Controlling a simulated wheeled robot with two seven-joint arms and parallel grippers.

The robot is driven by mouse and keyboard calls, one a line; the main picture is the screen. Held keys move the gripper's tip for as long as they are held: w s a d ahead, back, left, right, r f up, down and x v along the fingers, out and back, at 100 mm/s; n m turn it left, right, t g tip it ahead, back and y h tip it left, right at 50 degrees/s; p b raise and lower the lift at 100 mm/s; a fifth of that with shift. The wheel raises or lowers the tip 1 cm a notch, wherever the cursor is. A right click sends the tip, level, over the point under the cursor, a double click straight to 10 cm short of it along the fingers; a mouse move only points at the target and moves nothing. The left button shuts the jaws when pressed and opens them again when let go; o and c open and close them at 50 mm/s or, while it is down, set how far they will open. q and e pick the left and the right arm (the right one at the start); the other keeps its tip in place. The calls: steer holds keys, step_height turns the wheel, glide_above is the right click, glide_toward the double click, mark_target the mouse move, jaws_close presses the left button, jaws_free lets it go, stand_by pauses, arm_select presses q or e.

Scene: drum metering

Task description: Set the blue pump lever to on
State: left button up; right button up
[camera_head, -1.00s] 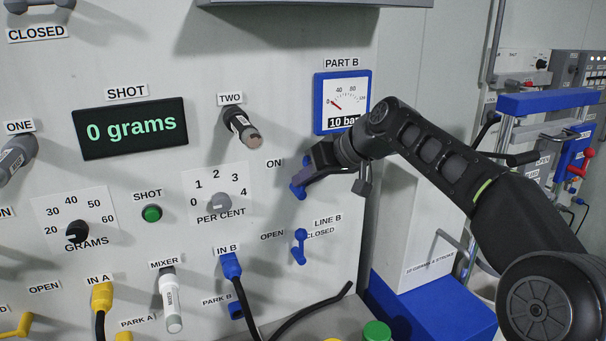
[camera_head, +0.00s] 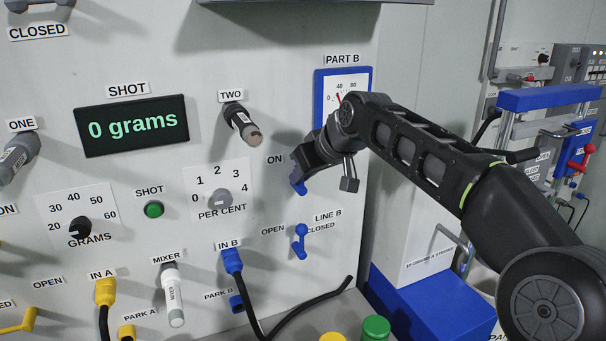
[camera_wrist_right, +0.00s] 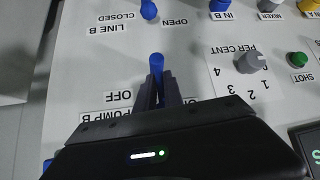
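The blue pump lever (camera_head: 298,185) is on the wall panel below the PART B gauge, right of the ON label (camera_head: 274,160). My right gripper (camera_head: 303,167) covers most of it in the head view. In the right wrist view the lever's rounded blue end (camera_wrist_right: 157,63) sticks out between my two close-set fingers (camera_wrist_right: 157,95), which look shut on it. The OFF (camera_wrist_right: 118,96) and PUMP B labels show beside the fingers, and the ON label is mostly hidden. The lever's pivot is hidden. My left gripper is not in view.
The PART B gauge (camera_head: 325,85) is partly covered by my right arm; its needle points near 40. The blue LINE B lever (camera_head: 300,240) hangs just below. The TWO handle (camera_head: 241,125) and PER CENT knob (camera_head: 221,198) are to the left.

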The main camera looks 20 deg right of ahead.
steer(key=o, duration=0.3)
steer(key=shift+w+r, duration=0.15)
steer(key=shift+r, duration=0.25)
steer(key=shift+o, duration=0.4)
steer(key=shift+a+f, duration=0.15)
steer(key=b+v, duration=0.1)
steer(key=v, duration=0.7)
steer(key=shift+f, duration=0.1)
